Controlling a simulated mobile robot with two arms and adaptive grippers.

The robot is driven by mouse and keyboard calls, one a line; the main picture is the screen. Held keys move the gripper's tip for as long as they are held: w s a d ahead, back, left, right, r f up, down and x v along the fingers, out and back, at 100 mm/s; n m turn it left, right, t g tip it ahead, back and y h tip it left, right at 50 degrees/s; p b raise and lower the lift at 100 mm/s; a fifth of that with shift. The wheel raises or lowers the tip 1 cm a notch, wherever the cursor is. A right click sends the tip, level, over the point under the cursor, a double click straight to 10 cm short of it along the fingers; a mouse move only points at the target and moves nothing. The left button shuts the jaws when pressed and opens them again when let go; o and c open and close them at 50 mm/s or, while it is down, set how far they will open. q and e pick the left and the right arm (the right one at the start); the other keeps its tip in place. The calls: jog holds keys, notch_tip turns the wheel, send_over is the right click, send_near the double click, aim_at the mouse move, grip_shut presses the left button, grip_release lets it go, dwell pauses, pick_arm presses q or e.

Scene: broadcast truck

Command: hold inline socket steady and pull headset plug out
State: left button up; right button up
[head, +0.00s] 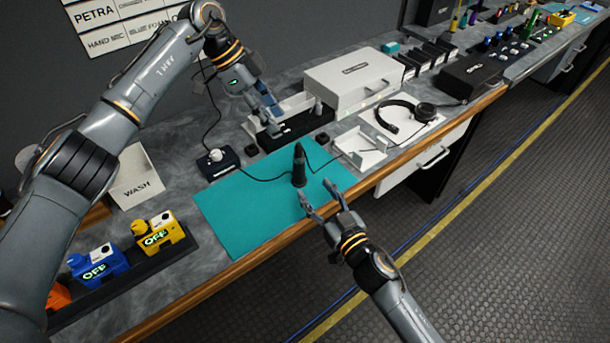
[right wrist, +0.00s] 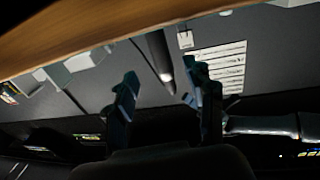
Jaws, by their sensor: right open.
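A dark upright piece, apparently the inline socket with the headset plug in its top (head: 299,165), stands on the teal mat (head: 240,212). Where plug and socket meet is too small to tell. One black cable runs left from it and another toward the right. My right gripper (head: 322,202) is open and empty at the mat's front edge, just in front of the piece. In the right wrist view, a dark rod (right wrist: 158,55) shows beyond and between the open fingers. My left gripper (head: 272,118) is above the black tray behind the mat, apart from the piece; its finger gap is unclear.
A headset (head: 405,118) lies on a white pad at the right. A small white open tray (head: 360,148) and a black box with a white knob (head: 216,160) flank the mat. A black tray (head: 300,128) stands behind. The wooden counter edge (head: 250,258) runs along the front.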

aim_at(302, 173)
jog(key=x, duration=0.7)
jog(key=shift+w, duration=0.2)
jog(key=shift+c, duration=0.2)
